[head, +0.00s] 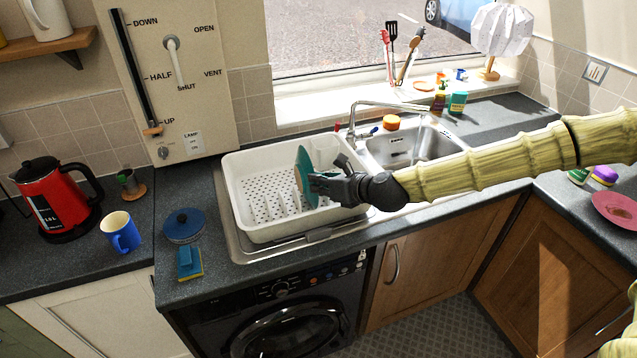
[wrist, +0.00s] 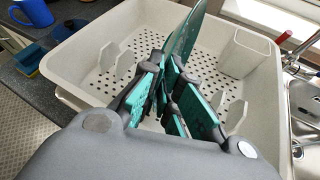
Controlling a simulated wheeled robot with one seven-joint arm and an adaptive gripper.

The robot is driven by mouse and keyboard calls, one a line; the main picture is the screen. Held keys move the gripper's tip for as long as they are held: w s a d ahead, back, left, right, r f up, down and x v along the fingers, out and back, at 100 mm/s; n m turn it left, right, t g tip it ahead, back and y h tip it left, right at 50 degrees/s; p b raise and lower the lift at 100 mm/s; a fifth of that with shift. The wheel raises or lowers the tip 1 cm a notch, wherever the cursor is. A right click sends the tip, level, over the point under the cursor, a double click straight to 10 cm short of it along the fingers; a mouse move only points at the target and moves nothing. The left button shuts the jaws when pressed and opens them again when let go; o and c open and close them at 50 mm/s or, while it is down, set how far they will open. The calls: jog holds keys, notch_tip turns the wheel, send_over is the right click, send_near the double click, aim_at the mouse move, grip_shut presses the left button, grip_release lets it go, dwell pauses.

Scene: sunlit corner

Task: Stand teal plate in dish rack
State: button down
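The teal plate (head: 304,170) stands nearly upright on edge over the right part of the white dish rack (head: 243,222). In the wrist view the plate (wrist: 187,38) shows as a thin, steep slice beyond my fingertips. My gripper (head: 322,184) reaches in from the right and is shut on the plate's near edge; its fingers (wrist: 167,82) show in the wrist view. The rack (wrist: 90,48) has a perforated floor and upright divider tabs. The plate's lower edge is hidden by the fingers, so I cannot tell whether it touches the rack floor or sits between tabs.
The tap (head: 352,118) and sink (head: 405,145) are right of the rack. A pink plate (head: 617,208) lies far right.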

jog(key=c, duration=1.6)
grip_release()
jog(key=shift+o, duration=0.2)
jog(key=shift+s, duration=0.15)
jog(key=v, duration=1.2)
